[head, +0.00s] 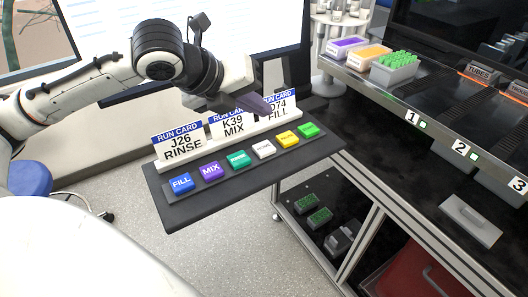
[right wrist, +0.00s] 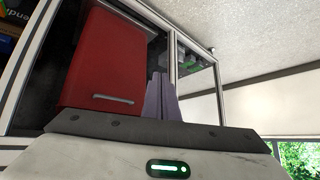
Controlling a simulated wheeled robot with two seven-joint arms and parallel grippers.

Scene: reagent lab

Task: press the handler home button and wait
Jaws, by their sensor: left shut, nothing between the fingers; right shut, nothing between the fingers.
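A dark panel (head: 215,199) carries a row of coloured buttons: blue FILL (head: 181,183), purple MIX (head: 211,170), a teal button (head: 238,159), a white button (head: 263,149), a yellow button (head: 287,138) and a green button (head: 309,129). The white button's label is too small to read surely, so I cannot confirm which is home. My left gripper (head: 262,106) is shut and empty, above and behind the buttons, in front of the run cards and partly covering them. My right gripper (right wrist: 161,98) is shut and empty in the right wrist view, away from the panel.
Run cards J26 RINSE (head: 180,144), K39 MIX (head: 233,124) and D74 FILL (head: 280,105) stand in a white holder behind the buttons. A rack with numbered bays and tube boxes (head: 395,68) is at right. A red box (right wrist: 107,60) shows in the right wrist view.

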